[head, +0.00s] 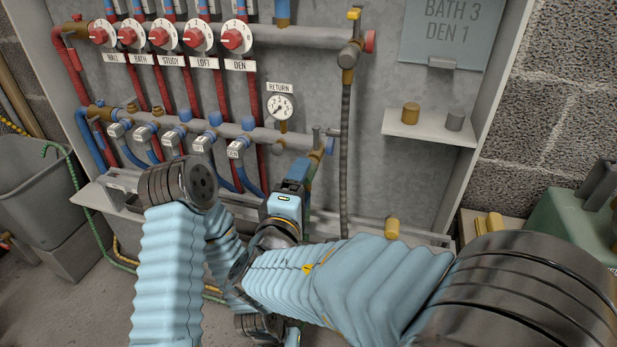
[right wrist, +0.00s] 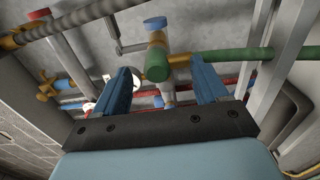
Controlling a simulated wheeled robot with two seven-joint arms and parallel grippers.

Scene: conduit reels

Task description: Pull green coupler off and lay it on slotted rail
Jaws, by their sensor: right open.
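The green coupler (right wrist: 157,66) shows in the right wrist view as a short green cylinder on a brass fitting, end towards the camera. My right gripper (right wrist: 162,76) is open, one blue finger on each side of it, with visible gaps. In the head view my right gripper (head: 301,172) is by the right end of the lower manifold and largely hides the coupler. The slotted rail (head: 418,236) runs along the bottom of the wall panel, partly behind my arms. My left arm bends down in front of it; its fingers do not show.
A grey hose (head: 345,150) hangs just right of my right gripper. A gauge (head: 281,107) and valves with blue pipes are close to its left. A yellow fitting (head: 392,228) stands at the rail. A small shelf (head: 430,130) holds two caps. A green hose (right wrist: 250,54) shows at right in the wrist view.

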